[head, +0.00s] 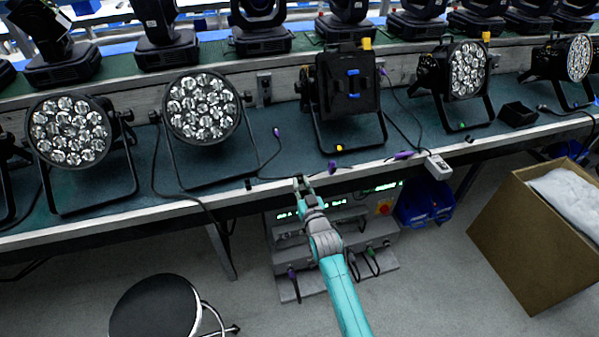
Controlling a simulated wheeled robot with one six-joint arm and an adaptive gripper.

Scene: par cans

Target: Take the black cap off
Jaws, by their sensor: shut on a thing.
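My gripper (303,184) is at the front edge of the bench, in front of the third lamp from the left. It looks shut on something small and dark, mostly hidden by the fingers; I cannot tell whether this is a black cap.
The bench (230,193) carries several par cans, such as a bare-faced one (201,107), with cables and purple plugs (403,155). Below are a grey test unit (285,230) and blue bins (425,200). A stool (155,308) and an open carton (535,235) stand on the floor.

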